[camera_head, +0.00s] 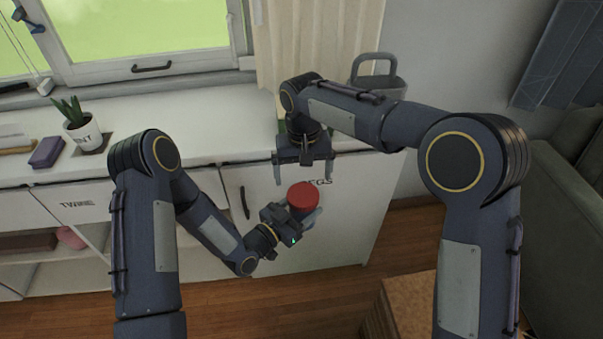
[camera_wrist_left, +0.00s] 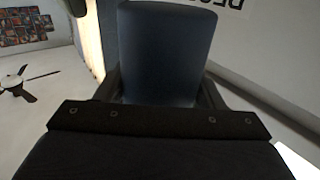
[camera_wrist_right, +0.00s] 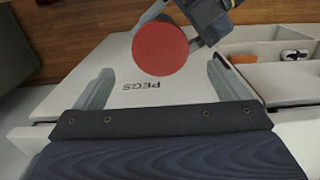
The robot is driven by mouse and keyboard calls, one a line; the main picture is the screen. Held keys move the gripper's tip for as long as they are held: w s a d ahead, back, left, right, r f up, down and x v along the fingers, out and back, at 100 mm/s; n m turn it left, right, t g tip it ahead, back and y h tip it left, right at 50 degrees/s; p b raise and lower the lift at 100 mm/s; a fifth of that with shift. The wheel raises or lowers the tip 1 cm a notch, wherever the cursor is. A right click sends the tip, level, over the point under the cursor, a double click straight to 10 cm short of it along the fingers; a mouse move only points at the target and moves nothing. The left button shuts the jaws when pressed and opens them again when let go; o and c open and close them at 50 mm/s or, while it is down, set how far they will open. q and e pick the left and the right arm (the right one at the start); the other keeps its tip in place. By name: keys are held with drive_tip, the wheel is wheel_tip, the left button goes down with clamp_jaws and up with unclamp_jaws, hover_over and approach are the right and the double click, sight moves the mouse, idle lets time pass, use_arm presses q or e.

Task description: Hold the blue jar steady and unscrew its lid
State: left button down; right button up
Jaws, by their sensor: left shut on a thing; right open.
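The blue jar (camera_wrist_left: 168,55) fills the middle of the left wrist view, between the fingers of my left gripper (camera_head: 300,213), which is shut on it. In the head view the red lid (camera_head: 303,196) faces up toward the camera and hides most of the jar. My right gripper (camera_head: 304,178) is open and empty, just above and behind the lid in the head view. In the right wrist view the round red lid (camera_wrist_right: 160,49) lies beyond the open fingers of the right gripper (camera_wrist_right: 152,85), apart from them.
A white cabinet door (camera_head: 340,220) marked PEGS stands behind the jar. The white counter (camera_head: 190,110) holds a potted plant (camera_head: 80,128) and a purple block (camera_head: 47,152) at left, and a grey handled container (camera_head: 377,75) at right. A wooden box (camera_head: 405,300) stands at lower right.

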sight(304, 194)
wheel_tip(304, 194, down, 7)
drive_tip(key=shift+r, duration=0.1)
drive_tip(key=shift+c, duration=0.3)
drive_tip(key=c, duration=0.9)
drive_tip(key=n, duration=0.4)
drive_tip(key=shift+n, duration=0.4)
drive_tip(key=shift+c, duration=0.4)
drive_tip(key=shift+r, duration=0.15)
drive_tip(key=shift+r, duration=0.95)
drive_tip(key=shift+d+r, duration=0.1)
drive_tip(key=shift+r, duration=1.85)
